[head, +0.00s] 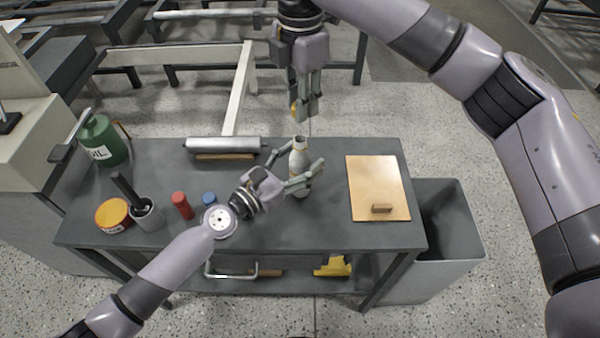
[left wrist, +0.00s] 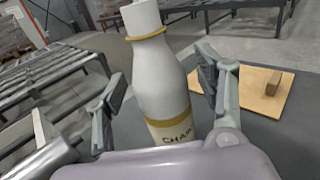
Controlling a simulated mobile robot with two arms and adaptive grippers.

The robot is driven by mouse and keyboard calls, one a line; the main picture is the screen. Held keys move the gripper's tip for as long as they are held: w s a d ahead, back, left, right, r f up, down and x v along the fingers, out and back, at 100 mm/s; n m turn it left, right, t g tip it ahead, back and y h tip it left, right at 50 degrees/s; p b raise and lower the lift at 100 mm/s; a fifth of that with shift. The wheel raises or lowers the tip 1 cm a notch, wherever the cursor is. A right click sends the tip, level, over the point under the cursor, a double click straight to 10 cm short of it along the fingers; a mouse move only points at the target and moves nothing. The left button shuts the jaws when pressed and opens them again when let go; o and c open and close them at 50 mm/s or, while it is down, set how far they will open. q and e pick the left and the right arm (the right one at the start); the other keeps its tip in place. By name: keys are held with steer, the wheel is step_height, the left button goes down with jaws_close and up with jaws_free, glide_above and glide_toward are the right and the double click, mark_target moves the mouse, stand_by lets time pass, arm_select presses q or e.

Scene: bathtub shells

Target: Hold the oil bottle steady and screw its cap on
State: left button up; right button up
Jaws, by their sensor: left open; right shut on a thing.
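The oil bottle (head: 299,161) stands upright on the grey bench, white with yellow bands. In the left wrist view the bottle (left wrist: 160,75) shows lettering that starts with "CHAI", and its top runs out of the picture. My left gripper (head: 297,168) is open, with one finger on each side of the bottle; in the left wrist view both fingers look apart from it. My right gripper (head: 305,112) points down above and behind the bottle, shut on a small yellow-orange thing, likely the cap (head: 294,109), mostly hidden by the fingers.
A wooden board (head: 378,185) with a small block lies right of the bottle. A grey roller (head: 226,144) lies behind left. A red bottle (head: 182,204), blue item (head: 209,198), cup (head: 147,214), yellow tin (head: 112,214) and green oil can (head: 103,141) stand left.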

arm_select(q)
steer(key=shift+c, duration=0.5)
jaws_close()
stand_by(0.3)
